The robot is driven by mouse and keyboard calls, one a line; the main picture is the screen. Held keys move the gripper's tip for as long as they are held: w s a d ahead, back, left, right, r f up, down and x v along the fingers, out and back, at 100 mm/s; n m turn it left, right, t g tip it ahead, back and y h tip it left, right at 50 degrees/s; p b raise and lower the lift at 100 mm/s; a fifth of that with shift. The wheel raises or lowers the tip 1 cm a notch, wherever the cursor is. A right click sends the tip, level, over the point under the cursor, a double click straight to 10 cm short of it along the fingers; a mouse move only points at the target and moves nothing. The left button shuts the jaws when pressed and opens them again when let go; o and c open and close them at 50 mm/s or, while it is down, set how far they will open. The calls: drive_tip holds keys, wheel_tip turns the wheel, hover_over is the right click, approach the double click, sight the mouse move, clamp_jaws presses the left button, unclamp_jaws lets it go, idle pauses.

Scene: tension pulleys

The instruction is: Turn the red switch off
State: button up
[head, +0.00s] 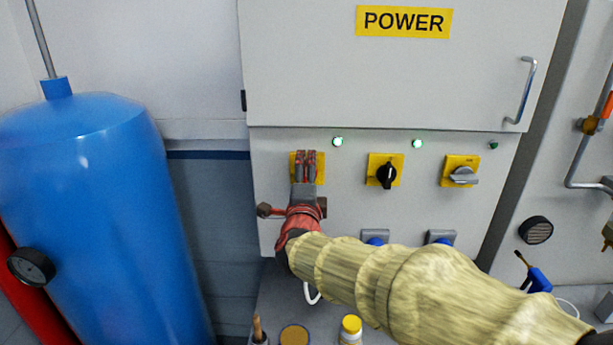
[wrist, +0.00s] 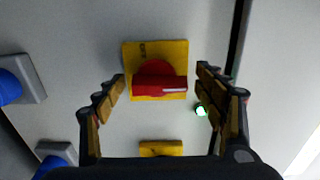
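The red switch (wrist: 158,86) is a red rotary knob with a bar handle on a yellow plate (wrist: 131,54). In the wrist view its bar lies roughly crosswise. My gripper (wrist: 160,76) is open, one finger on each side of the switch, with gaps between the fingers and the knob. In the head view my gripper (head: 306,160) is in front of the leftmost yellow plate (head: 293,167) on the panel and hides the knob there. I cannot tell the exact distance from fingertips to switch.
A black switch (head: 387,175) and a grey switch (head: 463,176) sit to the right on yellow plates. A lit lamp (head: 337,141) is above my gripper. A cabinet door labelled POWER (head: 404,22) is above. A blue tank (head: 100,210) stands left. Bottles stand below.

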drive_tip(key=shift+c, duration=1.2)
drive_tip(key=c, duration=0.8)
drive_tip(key=shift+c, duration=0.2)
drive_tip(key=shift+n, duration=0.4)
drive_tip(key=n+p, duration=0.2)
drive_tip(key=n, duration=0.1)
drive_tip(key=shift+a+n, duration=0.15)
drive_tip(key=shift+n, duration=0.25)
drive_tip(key=n+p, duration=0.3)
drive_tip(key=n, duration=0.1)
drive_tip(key=n+p, duration=0.3)
drive_tip(key=n, duration=0.2)
drive_tip(key=shift+a+f, duration=0.1)
drive_tip(key=shift+f, duration=0.05)
drive_tip(key=shift+f+n+p, duration=0.15)
drive_tip(key=shift+n+p, duration=1.1)
drive_tip(key=shift+n, duration=0.95)
